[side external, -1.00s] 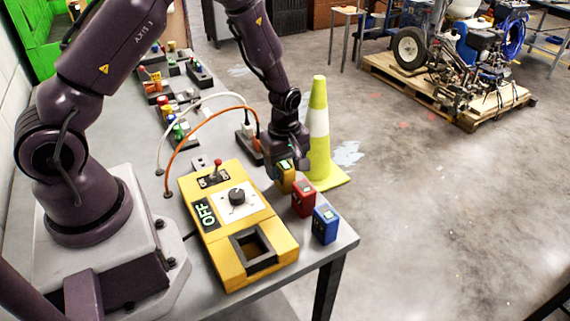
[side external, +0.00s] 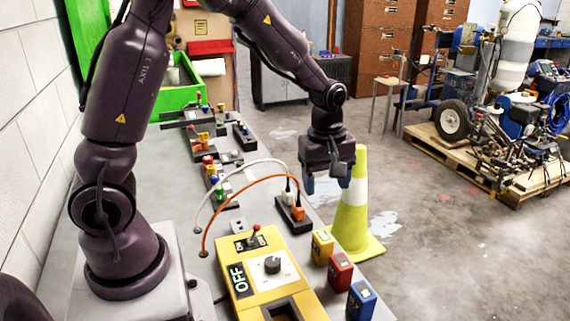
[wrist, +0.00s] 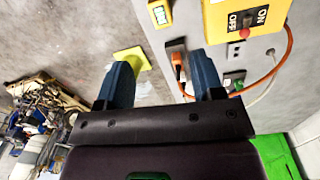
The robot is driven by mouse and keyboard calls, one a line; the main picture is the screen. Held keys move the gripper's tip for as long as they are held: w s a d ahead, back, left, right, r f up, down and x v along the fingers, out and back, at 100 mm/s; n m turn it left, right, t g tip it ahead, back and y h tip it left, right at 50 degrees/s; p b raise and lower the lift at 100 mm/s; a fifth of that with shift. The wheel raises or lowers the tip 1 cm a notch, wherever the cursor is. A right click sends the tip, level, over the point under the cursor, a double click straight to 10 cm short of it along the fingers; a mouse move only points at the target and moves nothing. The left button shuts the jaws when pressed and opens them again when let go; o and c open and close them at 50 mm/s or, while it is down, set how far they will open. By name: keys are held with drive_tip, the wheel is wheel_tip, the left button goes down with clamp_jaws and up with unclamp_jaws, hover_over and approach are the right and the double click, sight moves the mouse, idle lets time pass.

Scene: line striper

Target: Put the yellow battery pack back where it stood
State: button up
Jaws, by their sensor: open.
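The yellow battery pack (side external: 322,246) stands upright on the table in a row with the red pack (side external: 340,271) and the blue pack (side external: 361,299), at the right edge beside the yellow control box (side external: 268,272). It also shows at the top of the wrist view (wrist: 160,14). My gripper (side external: 326,184) is open and empty, above and behind the yellow pack, clear of it. In the wrist view my two blue fingers (wrist: 162,80) are apart with nothing held between them. The box's front socket (side external: 283,311) is partly cut off by the frame.
A yellow-green cone (side external: 351,215) stands close behind the yellow pack, near my gripper. A socket block with plugs (side external: 293,210) and white and orange cables lies to the left. Several small switch blocks (side external: 203,145) stand farther back.

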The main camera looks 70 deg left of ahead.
drive_tip(key=s+d+r+m+t, duration=0.2)
drive_tip(key=s+r+m, duration=0.5)
drive_tip(key=s+m, duration=0.1)
drive_tip(key=s+d+r+m+t, duration=0.2)
drive_tip(key=s+r+m+t, duration=0.1)
drive_tip(key=s+r+m, duration=0.5)
drive_tip(key=shift+s+d, duration=0.4)
drive_tip(key=shift+s, duration=0.1)
